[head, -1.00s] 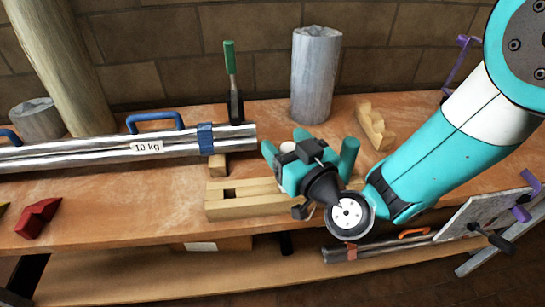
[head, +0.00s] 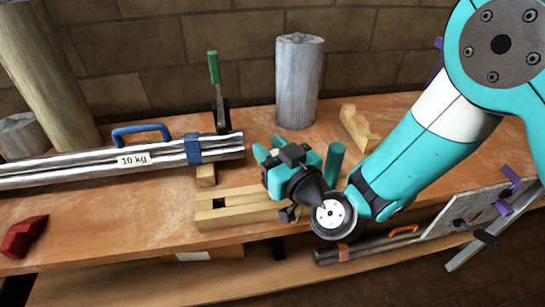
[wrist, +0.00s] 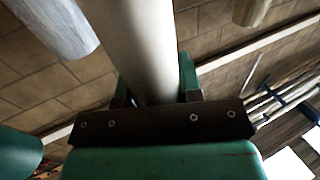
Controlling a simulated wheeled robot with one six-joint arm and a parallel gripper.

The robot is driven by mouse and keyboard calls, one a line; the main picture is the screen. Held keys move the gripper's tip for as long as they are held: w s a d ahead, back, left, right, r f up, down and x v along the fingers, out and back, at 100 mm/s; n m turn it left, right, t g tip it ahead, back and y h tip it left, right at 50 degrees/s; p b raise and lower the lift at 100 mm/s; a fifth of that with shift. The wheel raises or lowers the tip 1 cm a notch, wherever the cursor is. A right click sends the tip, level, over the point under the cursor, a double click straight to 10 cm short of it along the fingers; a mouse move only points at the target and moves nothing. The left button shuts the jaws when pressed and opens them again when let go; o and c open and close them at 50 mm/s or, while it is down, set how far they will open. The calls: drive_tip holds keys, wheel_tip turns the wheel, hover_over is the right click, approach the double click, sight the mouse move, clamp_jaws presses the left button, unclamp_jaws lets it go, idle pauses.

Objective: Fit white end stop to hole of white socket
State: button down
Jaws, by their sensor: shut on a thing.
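My gripper (head: 268,150) is over the workbench, just above and behind a pale wooden block in the head view. In the wrist view, its jaws (wrist: 150,95) are shut on a smooth white cylinder, the white end stop (wrist: 140,40). The piece runs away from the jaws past the top of the picture, so its far end is out of view. In the head view it is nearly hidden by the fingers. I cannot make out a white socket in either view. The wooden block (head: 240,214) shows a dark square hole toward its left end.
A teal cylinder (head: 334,163) is close to my gripper's right. A grey log (head: 299,85) stands behind. A metal pipe bundle (head: 80,170) and a green-handled clamp (head: 214,75) are left. A notched wooden piece (head: 358,128) lies back right. A red block (head: 24,236) lies front left.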

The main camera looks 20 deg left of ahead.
wheel_tip(320, 180, up, 20)
drive_tip(key=p, duration=1.9)
drive_tip(key=shift+s+f, duration=0.1)
